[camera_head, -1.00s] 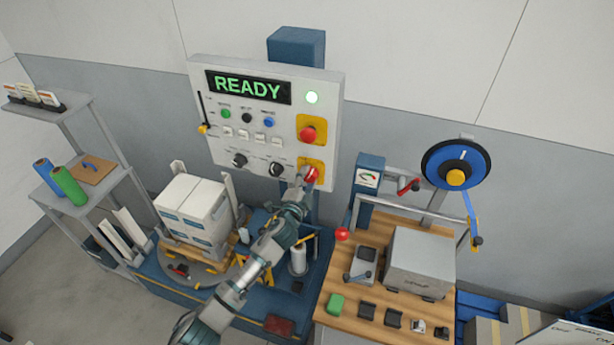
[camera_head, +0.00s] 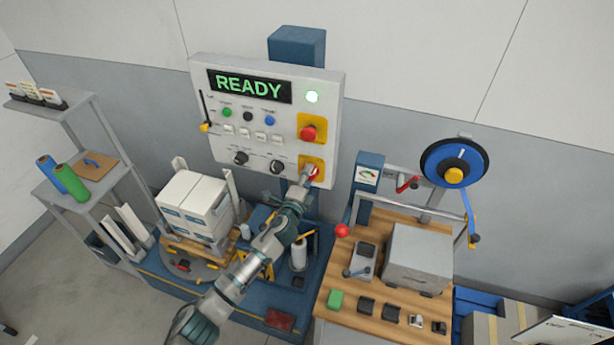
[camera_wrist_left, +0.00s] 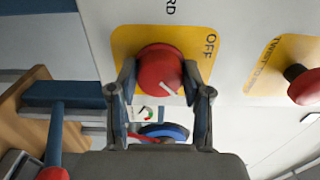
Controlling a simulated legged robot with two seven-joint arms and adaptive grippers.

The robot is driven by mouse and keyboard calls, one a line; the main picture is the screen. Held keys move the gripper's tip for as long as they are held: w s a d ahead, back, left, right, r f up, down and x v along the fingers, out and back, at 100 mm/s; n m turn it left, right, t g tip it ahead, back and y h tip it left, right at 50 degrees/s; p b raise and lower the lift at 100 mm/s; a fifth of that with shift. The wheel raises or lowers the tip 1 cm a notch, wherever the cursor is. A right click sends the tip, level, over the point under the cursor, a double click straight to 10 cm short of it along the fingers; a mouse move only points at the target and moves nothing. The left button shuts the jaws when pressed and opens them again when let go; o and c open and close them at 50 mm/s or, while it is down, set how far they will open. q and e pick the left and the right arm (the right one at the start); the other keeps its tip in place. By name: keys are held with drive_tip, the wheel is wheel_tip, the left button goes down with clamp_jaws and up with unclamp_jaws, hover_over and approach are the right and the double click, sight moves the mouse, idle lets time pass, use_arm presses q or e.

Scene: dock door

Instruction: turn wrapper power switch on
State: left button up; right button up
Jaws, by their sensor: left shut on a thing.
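The power switch is a red rotary knob (camera_head: 314,173) on a yellow plate at the panel's lower right. In the left wrist view the red knob (camera_wrist_left: 160,70) has a white pointer mark, and the plate (camera_wrist_left: 122,45) shows the word OFF. My left gripper (camera_head: 308,176), also in the wrist view (camera_wrist_left: 160,88), is shut on the knob, one finger on each side. My right gripper is not in view.
A red emergency button (camera_head: 308,132) on yellow sits above the knob. Below right is a wooden bench (camera_head: 345,300) with a grey box (camera_head: 419,260). A red ball-topped lever (camera_head: 342,230) stands near my arm. White cartons (camera_head: 195,205) are stacked at left.

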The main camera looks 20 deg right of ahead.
use_arm(q)
drive_tip(key=shift+s+d+f, duration=0.1)
drive_tip(key=shift+s+f, duration=0.05)
drive_tip(key=shift+f, duration=0.3)
drive_tip(key=o, duration=1.2)
drive_tip(key=shift+c, duration=0.2)
drive_tip(key=shift+d+r, duration=0.1)
drive_tip(key=shift+r, duration=0.1)
drive_tip(key=v, duration=1.2)
drive_tip(key=shift+d, duration=0.1)
drive_tip(key=shift+f, duration=0.15)
